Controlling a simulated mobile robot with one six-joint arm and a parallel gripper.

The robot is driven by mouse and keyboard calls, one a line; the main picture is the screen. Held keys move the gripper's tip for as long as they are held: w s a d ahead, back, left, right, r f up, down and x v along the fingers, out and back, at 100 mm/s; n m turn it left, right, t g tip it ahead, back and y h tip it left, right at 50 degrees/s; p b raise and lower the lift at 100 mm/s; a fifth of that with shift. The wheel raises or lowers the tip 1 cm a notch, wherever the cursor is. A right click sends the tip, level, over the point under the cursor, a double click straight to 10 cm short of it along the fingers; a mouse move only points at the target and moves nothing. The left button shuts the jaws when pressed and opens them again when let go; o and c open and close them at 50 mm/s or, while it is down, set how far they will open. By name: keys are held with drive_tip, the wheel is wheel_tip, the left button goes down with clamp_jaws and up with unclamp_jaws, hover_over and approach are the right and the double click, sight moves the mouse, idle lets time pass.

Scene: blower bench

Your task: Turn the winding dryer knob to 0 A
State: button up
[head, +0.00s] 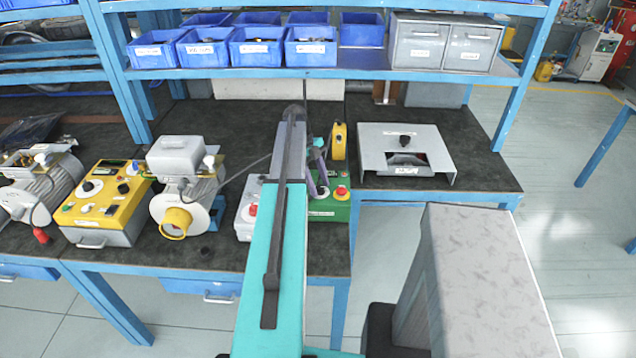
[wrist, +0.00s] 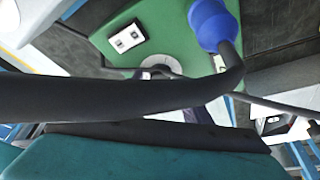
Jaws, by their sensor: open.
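A green box (head: 327,212) with a red button (head: 341,192) stands at the bench front, partly hidden by my arm. In the wrist view a green panel (wrist: 125,65) fills the top middle, with a white switch plate (wrist: 127,38) and a round pale dial (wrist: 160,63). I cannot read the dial, and cannot tell whether this is the winding dryer. My gripper (head: 318,168) is over the green box, mostly hidden behind my arm. Purplish finger parts show, apart from any clear hold. A dark bar hides much of the wrist view.
A yellow control box (head: 100,205) with several knobs and a motor unit (head: 178,185) stand left. A yellow upright piece (head: 339,141) and a blue-ended part (wrist: 208,24) are close by. Blue bins (head: 257,47) line the shelf above.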

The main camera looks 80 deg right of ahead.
drive_tip(key=c, duration=1)
drive_tip(key=shift+c, duration=0.2)
